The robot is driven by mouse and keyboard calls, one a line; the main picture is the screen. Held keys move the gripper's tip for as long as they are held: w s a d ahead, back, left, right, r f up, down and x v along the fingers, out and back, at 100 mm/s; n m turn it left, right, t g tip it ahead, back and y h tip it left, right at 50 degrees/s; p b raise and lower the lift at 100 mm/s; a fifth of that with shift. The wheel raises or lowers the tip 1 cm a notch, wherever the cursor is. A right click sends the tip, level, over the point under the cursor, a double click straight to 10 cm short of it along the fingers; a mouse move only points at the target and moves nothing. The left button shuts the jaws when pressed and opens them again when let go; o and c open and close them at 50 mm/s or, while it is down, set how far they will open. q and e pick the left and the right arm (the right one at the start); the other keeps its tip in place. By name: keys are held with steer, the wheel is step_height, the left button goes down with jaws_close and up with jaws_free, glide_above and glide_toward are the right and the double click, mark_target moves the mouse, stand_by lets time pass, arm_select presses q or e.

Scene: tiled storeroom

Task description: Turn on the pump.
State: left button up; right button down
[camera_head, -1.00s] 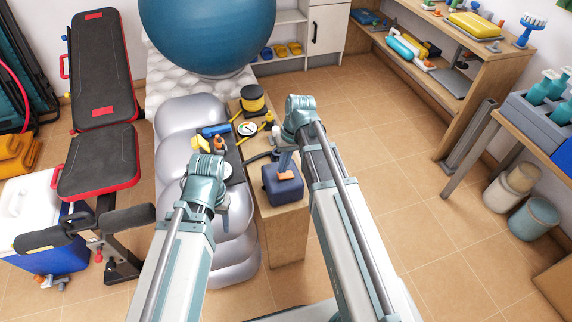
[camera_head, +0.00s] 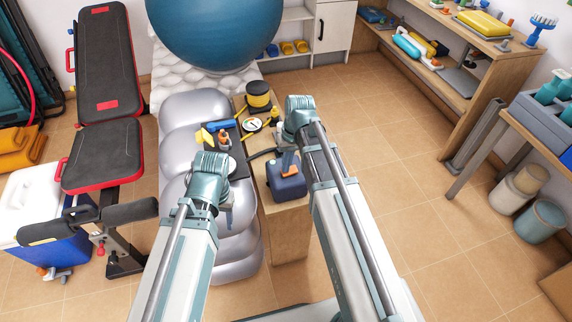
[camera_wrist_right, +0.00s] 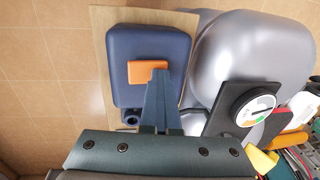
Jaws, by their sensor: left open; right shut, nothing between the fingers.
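The pump is a dark navy box (camera_head: 288,187) on a narrow wooden stand, with a black hose at its back. An orange switch (camera_wrist_right: 141,69) sits on its top face. It also shows in the head view (camera_head: 287,164). My right gripper (camera_wrist_right: 161,72) is shut and empty, its fingertips over the right edge of the switch. I cannot tell whether they touch it. My left gripper (camera_head: 229,207) is open and empty, over the silver air mattress left of the stand; its fingers are mostly hidden behind its wrist.
A pressure gauge (camera_head: 252,124), a yellow-black reel (camera_head: 258,97) and small tools lie behind the pump. The silver inflatable mattress (camera_head: 196,108) lies left of the stand (camera_head: 290,240). A weight bench stands further left. Tiled floor is clear to the right, before wooden shelves.

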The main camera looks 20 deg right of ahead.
mark_target(296, 168)
steer(key=shift+d+r, duration=0.1)
steer(key=shift+d, duration=0.75)
steer(key=shift+r, duration=0.15)
steer(key=shift+r+p, duration=0.45)
steer(key=shift+p, duration=0.25)
step_height(296, 168, up, 12)
steer(key=d+p, duration=0.3)
steer(key=p, duration=0.9)
steer(key=shift+r, duration=0.25)
steer(key=shift+a, duration=0.1)
steer(key=shift+a+r+y, duration=0.1)
steer(key=shift+a+y, duration=0.2)
steer(key=shift+a, duration=0.3)
